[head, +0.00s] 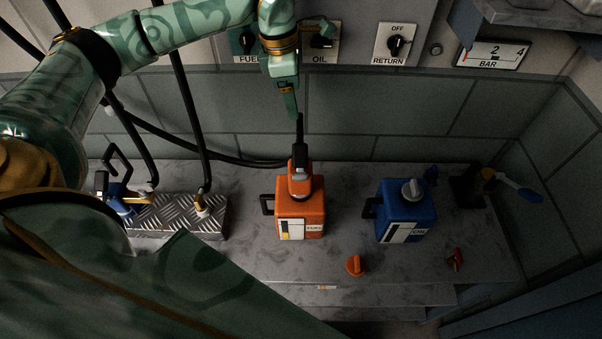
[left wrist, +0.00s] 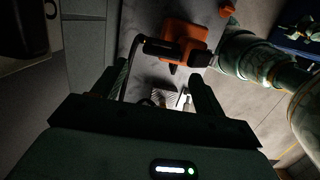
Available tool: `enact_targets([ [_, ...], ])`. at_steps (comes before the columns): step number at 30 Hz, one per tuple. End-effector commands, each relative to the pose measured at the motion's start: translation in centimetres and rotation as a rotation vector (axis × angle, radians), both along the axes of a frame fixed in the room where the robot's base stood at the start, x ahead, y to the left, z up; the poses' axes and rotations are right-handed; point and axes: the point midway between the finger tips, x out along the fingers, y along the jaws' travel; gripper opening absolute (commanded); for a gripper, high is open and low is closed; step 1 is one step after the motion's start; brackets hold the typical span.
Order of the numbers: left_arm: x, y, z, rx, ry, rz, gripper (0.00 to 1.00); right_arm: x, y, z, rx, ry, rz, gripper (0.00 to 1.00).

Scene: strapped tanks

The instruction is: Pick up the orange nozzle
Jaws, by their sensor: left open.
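The orange nozzle (head: 300,184) stands upright at the top of the orange fuel can (head: 300,221), with its black grip and hose pointing up. Whether it is seated in the can's mouth cannot be told. My left gripper (head: 292,108) is just above and behind its upper end, apart from the can. In the left wrist view the left gripper (left wrist: 160,90) is open with nothing between its fingers; a black part and an orange shape (left wrist: 188,32) lie beyond the fingertips. My right gripper is not in view.
A blue oil can (head: 407,216) stands to the right. An orange cap (head: 355,265) lies in front. A blue nozzle (head: 120,192) rests by a tread-plate block (head: 170,212) at the left. Black hoses (head: 190,110) hang behind. The dial wall panel (head: 398,42) is close behind my arm.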

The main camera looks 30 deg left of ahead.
Motion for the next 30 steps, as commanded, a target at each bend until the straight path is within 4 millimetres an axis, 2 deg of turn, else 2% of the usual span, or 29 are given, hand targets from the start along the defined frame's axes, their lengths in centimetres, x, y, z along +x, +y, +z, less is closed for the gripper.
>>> enact_targets([
  [5,0.1,-0.3,-1.4,-0.001,0.000,0.000,0.72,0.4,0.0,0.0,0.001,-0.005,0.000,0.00],
  [13,0.4,-1.1,-5.4,-0.002,0.001,0.000,0.72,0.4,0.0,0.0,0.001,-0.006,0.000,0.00],
  [22,0.5,-1.2,-6.0,-0.002,-0.001,0.000,0.72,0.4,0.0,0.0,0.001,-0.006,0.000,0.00],
  [27,0.5,-1.2,-6.0,-0.002,-0.001,0.000,0.25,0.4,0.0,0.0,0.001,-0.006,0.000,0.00],
  [30,0.5,-1.2,-5.9,-0.003,-0.003,0.000,0.01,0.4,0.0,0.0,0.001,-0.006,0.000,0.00],
])
